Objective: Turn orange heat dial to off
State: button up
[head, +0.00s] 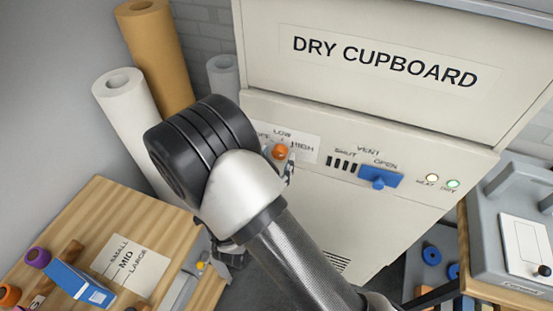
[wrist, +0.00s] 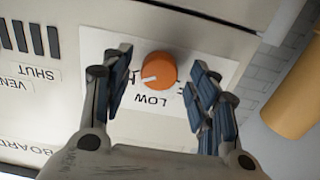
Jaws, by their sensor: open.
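The orange heat dial (head: 279,151) sits on a white label on the cupboard's control panel, with LOW above it and HIGH to its right in the head view. In the wrist view the dial (wrist: 160,70) is seen upside down, its white mark pointing left and slightly down, toward the HIGH side. My gripper (wrist: 161,66) is open, one finger on each side of the dial, with a visible gap on both sides. The fingers cover part of the label, and OFF is hidden in the wrist view. In the head view my wrist hides most of the gripper.
A blue vent slider (head: 378,182) sticks out right of the dial, with two small lamps (head: 442,181) beyond it. Paper rolls (head: 128,96) stand to the left. A wooden bench (head: 95,205) is at lower left, and a grey machine (head: 505,235) at right.

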jog(key=shift+w+d, duration=0.15)
jog(key=shift+w, duration=0.25)
jog(key=c, duration=1.1)
jog(key=shift+o, duration=0.2)
